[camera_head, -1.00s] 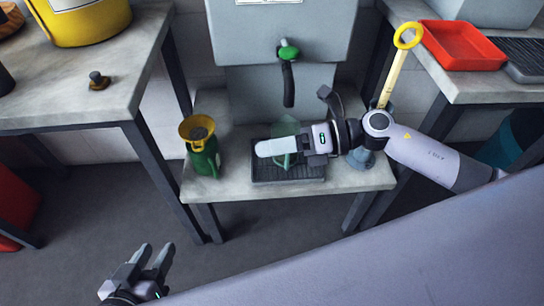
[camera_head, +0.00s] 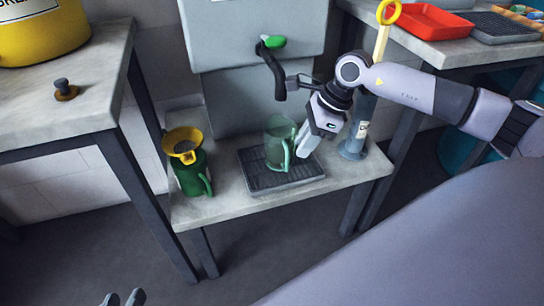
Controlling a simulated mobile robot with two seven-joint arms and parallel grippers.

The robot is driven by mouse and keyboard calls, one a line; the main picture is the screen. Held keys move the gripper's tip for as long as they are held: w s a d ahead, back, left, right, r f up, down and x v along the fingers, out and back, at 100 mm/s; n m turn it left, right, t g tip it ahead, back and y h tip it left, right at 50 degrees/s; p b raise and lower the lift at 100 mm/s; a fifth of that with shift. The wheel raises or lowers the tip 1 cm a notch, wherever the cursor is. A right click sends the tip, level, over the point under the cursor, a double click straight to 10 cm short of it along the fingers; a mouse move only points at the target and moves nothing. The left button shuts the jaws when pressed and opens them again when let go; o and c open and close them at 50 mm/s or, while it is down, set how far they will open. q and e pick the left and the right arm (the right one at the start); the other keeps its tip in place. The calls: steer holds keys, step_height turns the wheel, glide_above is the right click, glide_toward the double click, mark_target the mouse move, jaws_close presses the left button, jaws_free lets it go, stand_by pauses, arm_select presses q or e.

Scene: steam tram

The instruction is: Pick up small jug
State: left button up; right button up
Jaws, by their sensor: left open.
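A translucent green jug (camera_head: 277,148) stands upright on a dark ribbed drip tray (camera_head: 255,178) on the low shelf. Its handle faces front right. My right gripper (camera_head: 303,148) is just right of the jug, fingers angled down and left beside the handle. I cannot tell whether the fingers touch the handle, or whether they are open or shut. My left gripper (camera_head: 123,299) shows only its fingertips at the bottom edge, apart and empty, far from the jug.
A green can with a yellow funnel (camera_head: 184,145) stands left of the tray. A green-knobbed tap (camera_head: 272,42) with a black spout hangs above. The stone shelf's front edge (camera_head: 290,204) is clear.

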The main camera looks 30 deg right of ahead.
mark_target(281, 150)
steer(key=b+x, duration=0.1)
steer(key=x, duration=0.1)
steer(key=b+x, duration=0.1)
steer(key=x, duration=0.4)
steer(key=shift+w+d+f+b, duration=0.1)
steer(key=shift+w+d+b, duration=0.05)
steer(key=shift+w+b, duration=0.2)
arm_select(q)
steer(key=shift+w+d+f+h, duration=0.1)
steer(key=shift+w+d+h, duration=0.1)
steer(key=shift+d+h, duration=0.25)
steer(key=shift+w+d+f+h, duration=0.1)
steer(key=shift+w+d+h, duration=0.15)
steer(key=shift+d, duration=0.4)
arm_select(e)
steer(key=shift+c, duration=0.3)
jaws_close()
